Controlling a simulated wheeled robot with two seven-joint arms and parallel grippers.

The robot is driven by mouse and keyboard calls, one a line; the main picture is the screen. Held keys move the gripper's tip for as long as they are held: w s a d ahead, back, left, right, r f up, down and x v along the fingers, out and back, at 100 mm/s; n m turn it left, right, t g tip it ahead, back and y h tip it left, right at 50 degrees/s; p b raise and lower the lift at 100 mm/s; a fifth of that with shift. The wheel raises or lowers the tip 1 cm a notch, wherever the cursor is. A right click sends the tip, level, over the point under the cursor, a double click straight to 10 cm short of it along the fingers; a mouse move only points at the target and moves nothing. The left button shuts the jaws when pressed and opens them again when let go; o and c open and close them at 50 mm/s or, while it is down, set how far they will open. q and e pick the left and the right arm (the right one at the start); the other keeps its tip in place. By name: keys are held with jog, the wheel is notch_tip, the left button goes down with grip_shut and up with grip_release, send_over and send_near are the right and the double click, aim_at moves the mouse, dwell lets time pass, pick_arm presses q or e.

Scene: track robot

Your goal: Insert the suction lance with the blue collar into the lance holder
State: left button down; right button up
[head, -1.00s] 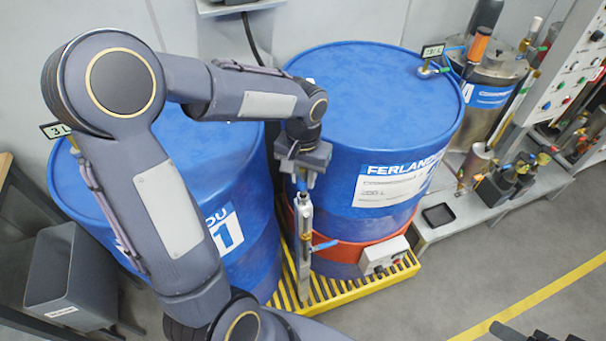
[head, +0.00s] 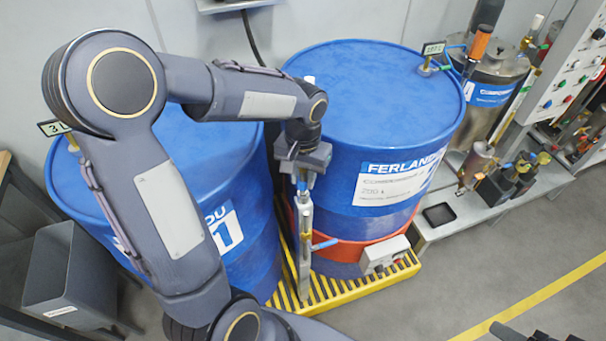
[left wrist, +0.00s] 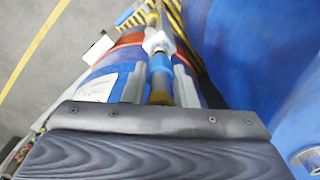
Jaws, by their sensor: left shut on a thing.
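My left gripper (head: 303,168) hangs in front of the right blue drum, shut on the suction lance (head: 304,235). The lance is a slim silver tube pointing down, roughly upright, with a blue collar (head: 302,185) just below the jaws. In the left wrist view, the blue collar (left wrist: 160,64) lies between the grey fingers (left wrist: 160,84), with brass behind it and a pale nut (left wrist: 157,42) beyond. A blue lever (head: 325,244) sticks out beside the lance. I cannot make out the lance holder for certain, nor whether the lance's lower end is inside anything. A dark part at the bottom right may be my right gripper; its jaws are unclear.
Two blue drums, left (head: 232,170) and right (head: 375,90), stand close on a yellow slatted pallet (head: 330,290). A white box (head: 385,254) sits on the orange band of the right drum. A grey bin (head: 68,275) is at left. Open floor lies at lower right.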

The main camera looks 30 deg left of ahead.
pick_arm(q)
jog(key=shift+f+b, duration=1.1)
jog(key=shift+f, duration=0.3)
jog(key=c, duration=1.1)
grip_release()
jog(key=shift+r, duration=0.1)
notch_tip(320, 180, up, 8)
jog(key=shift+f, duration=0.25)
jog(key=shift+r, duration=0.1)
jog(key=shift+s+r, duration=0.2)
jog(key=shift+s, duration=0.15)
jog(key=s+d+t+h, duration=0.1)
jog(key=s+t, duration=0.1)
jog(key=s, duration=0.3)
jog(key=s+d+t+h, duration=0.1)
jog(key=s, duration=0.4)
jog(key=s+d+t+h, duration=0.1)
jog(key=s+d+t, duration=0.1)
jog(key=s, duration=0.4)
jog(key=shift+f+t+h, duration=0.3)
jog(key=shift+f+h, duration=0.05)
jog(key=shift+h, duration=0.05)
